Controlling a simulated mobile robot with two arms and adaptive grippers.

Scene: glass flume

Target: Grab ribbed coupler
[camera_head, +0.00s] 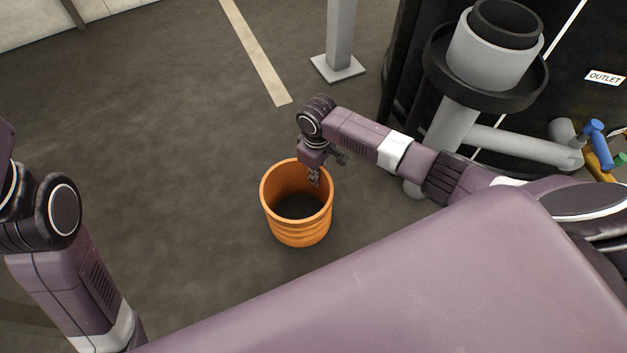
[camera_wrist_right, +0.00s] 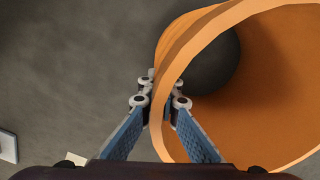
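The ribbed coupler (camera_head: 300,230) is an orange, open-topped ring with ribs around its lower outside. It stands upright near the middle of the head view, with dark floor showing through it. My right gripper (camera_head: 314,177) reaches down at its far right rim. In the right wrist view the coupler (camera_wrist_right: 270,100) fills the right side. The fingers of my right gripper (camera_wrist_right: 161,102) lie on either side of its wall and look closed on it. I cannot tell if the coupler is clear of the floor. Of my left arm only links show; its gripper is out of view.
A grey pipe stand with a black collar (camera_head: 487,88) is at the upper right, near my right arm. Valves with a blue handle (camera_head: 598,148) sit at the right edge. A grey post base (camera_head: 338,68) stands behind. Open floor (camera_head: 160,130) lies to the left.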

